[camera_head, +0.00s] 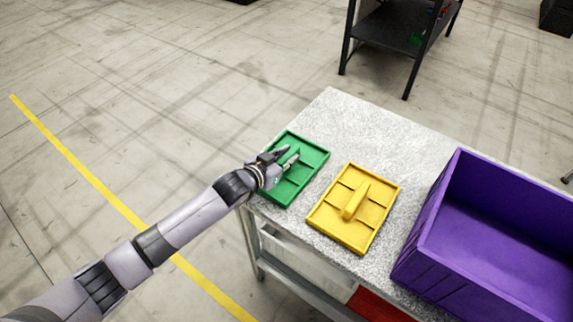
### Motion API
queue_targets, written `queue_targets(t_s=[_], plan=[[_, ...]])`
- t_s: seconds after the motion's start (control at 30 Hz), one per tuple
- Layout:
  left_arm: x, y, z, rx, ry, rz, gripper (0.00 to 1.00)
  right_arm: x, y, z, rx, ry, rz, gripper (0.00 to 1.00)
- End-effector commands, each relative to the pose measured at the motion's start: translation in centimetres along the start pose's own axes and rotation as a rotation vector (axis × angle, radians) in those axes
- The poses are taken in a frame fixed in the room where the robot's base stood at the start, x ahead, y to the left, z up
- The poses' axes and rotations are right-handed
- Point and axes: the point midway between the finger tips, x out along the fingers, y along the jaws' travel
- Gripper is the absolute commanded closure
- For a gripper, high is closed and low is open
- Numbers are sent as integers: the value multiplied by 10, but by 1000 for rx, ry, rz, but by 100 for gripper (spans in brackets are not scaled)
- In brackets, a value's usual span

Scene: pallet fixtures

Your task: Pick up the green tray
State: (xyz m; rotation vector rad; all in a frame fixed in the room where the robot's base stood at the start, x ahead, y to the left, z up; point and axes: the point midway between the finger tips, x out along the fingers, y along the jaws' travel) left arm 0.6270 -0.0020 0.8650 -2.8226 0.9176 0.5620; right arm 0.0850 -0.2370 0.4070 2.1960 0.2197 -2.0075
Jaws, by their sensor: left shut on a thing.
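The green tray (313,157) lies flat at the left end of the speckled grey table (345,112). It has a raised rim and an upright handle in its middle. My left gripper (288,157) reaches in from the left over the tray and is shut on its handle. The fingers and wrist hide most of the handle and part of the tray's left side. I cannot tell whether the tray touches the table or is just above it. My right gripper is not in view.
A yellow tray (373,222) with an upright handle lies right of the green tray, with a narrow gap between. A large purple bin (421,244) stands on the table's right. The far part of the tabletop is bare. A dark shelf (392,32) stands behind.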

Motion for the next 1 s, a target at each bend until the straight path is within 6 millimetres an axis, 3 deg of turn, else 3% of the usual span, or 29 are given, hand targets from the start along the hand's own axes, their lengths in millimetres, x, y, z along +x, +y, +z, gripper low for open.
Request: queue_targets(t_s=[0.1,0.67,0.87,1.0], plan=[[0,0,0,0,0,0,100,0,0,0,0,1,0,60],[-1,0,-4,0,3,1,100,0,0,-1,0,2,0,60],[-8,0,-21,2,7,0,100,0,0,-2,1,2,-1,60],[-20,0,-52,4,9,1,100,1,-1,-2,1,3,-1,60]])
